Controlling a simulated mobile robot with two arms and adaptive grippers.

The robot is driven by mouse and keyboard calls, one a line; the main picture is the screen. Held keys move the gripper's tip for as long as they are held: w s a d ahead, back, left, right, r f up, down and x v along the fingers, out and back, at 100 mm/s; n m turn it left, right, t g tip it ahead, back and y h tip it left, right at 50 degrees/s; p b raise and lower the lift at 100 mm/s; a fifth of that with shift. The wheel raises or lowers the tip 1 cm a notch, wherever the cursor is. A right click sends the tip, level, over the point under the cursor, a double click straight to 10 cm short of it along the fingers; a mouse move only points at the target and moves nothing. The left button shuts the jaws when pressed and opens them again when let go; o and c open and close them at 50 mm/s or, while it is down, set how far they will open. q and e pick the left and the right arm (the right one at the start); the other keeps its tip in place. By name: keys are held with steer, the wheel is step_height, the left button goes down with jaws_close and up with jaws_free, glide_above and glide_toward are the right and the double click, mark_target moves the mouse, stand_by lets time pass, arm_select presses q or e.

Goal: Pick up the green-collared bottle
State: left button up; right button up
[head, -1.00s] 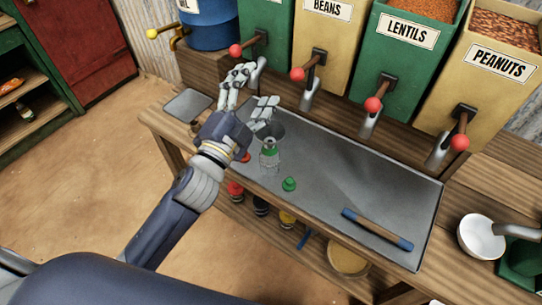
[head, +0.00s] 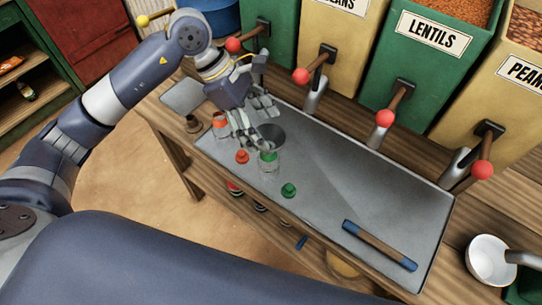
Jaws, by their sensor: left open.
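The green-collared bottle (head: 268,164) is clear and stands upright on the grey metal tray (head: 340,190). A green cap (head: 289,190) sits on the tray in front of it, to the right. My left gripper (head: 257,129) is open, with its fingers pointing down, just behind and left of the bottle. The fingers partly cover a dark grey funnel or cup (head: 273,133) behind the bottle. I see no contact between fingers and bottle. My right gripper is out of view.
A red-collared bottle (head: 220,124) and a red cap (head: 242,156) stand close to the left gripper. A blue-ended wooden bar (head: 380,245) lies on the tray at right. A white bowl (head: 487,258) stands further right. Red-knobbed dispenser levers overhang the back.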

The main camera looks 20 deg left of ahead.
mark_target(269, 162)
arm_select(q)
steer(key=shift+w+a+f+y, duration=0.15)
steer(key=shift+a+y, duration=0.1)
steer(key=shift+a, duration=0.25)
steer(key=shift+w+a+r+y, duration=0.15)
steer(key=shift+a+y, duration=0.1)
steer(key=shift+a, duration=0.25)
steer(key=x, duration=0.1)
steer(key=p+x, duration=0.1)
steer(key=x, duration=0.2)
steer(key=shift+s+a+f, duration=0.15)
steer(key=shift+a+f, duration=0.05)
steer(key=shift+a, duration=0.05)
steer(key=shift+d+f, duration=0.25)
steer(key=shift+f, duration=0.4)
steer(key=p+x, duration=0.1)
steer(key=x, duration=0.3)
steer(key=shift+f+p, duration=0.2)
steer(key=shift+p, duration=0.2)
steer(key=shift+d+f, duration=0.1)
steer(key=shift+f, duration=0.3)
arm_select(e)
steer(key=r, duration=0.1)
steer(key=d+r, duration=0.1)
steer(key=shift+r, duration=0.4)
arm_select(q)
steer(key=shift+c, duration=0.6)
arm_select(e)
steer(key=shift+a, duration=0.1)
